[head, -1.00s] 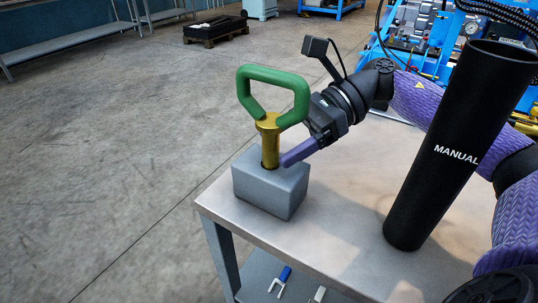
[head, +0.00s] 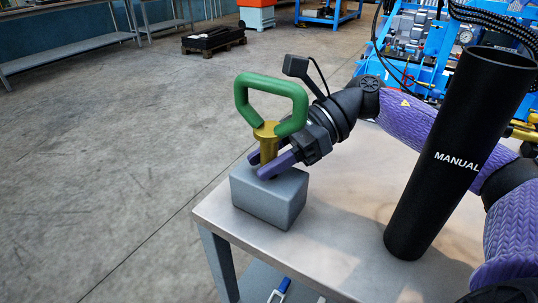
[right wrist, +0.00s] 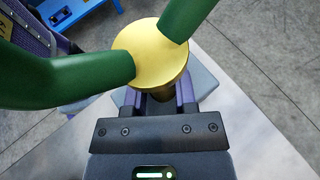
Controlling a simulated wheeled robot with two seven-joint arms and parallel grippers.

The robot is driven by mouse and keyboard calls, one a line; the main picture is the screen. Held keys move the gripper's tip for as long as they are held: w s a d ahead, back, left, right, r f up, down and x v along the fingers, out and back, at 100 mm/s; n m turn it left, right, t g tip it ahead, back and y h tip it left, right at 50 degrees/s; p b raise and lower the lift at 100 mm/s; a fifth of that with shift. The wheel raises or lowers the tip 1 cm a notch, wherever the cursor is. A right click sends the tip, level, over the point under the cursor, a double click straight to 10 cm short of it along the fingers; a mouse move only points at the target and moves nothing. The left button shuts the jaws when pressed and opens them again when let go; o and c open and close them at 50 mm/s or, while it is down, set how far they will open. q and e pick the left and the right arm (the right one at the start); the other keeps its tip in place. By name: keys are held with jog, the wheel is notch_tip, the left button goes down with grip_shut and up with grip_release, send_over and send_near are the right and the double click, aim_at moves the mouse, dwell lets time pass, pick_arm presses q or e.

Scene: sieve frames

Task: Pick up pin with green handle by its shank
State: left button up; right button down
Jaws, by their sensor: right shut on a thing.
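The pin has a green loop handle (head: 271,90) and a gold collar and shank (head: 268,152). It stands upright in a grey block (head: 262,205) on the table. My right gripper (head: 266,164) has its purple fingers on either side of the shank, just above the block, and is shut on it. In the right wrist view the gold collar (right wrist: 150,55) hides most of the shank, and the fingers (right wrist: 160,98) reach under it. The green handle (right wrist: 60,82) crosses the left and top of that view. My left gripper is not in view.
A black cylinder marked MANUAL (head: 440,160) stands on the table (head: 340,215) to the right of the block, near my right arm. The block sits near the table's left edge. A tool with a blue handle (head: 280,290) lies on the lower shelf.

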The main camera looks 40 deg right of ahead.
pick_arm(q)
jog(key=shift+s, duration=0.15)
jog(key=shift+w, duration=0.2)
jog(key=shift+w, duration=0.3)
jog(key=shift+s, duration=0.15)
pick_arm(e)
jog(key=shift+r, duration=0.1)
